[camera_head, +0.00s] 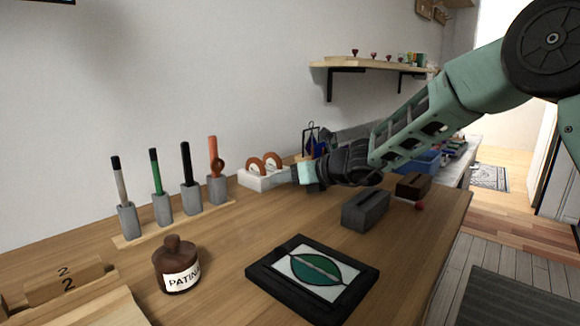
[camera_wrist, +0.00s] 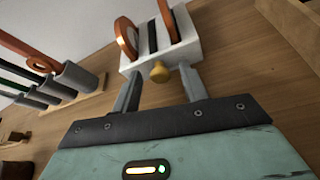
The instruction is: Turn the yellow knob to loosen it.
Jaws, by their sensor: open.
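The yellow knob (camera_wrist: 159,72) sits on the near face of a white block (camera_wrist: 188,47) in the wrist view. The block holds copper-coloured rings (camera_wrist: 127,38) in its slots. My gripper (camera_wrist: 158,76) is open, with one finger on each side of the knob. The fingertips are close to the block's near face; I cannot tell whether they touch it. In the head view the white block (camera_head: 256,181) stands near the wall, with my gripper (camera_head: 295,174) at its right end. The knob is not visible in the head view.
A rack of upright tools (camera_head: 168,212) stands left of the block. A brown PATINA jar (camera_head: 177,268), a dark tray (camera_head: 262,275) with a green leaf panel (camera_head: 315,268), and a dark grey block (camera_head: 365,210) stand on the wooden table. Bare tabletop lies between them.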

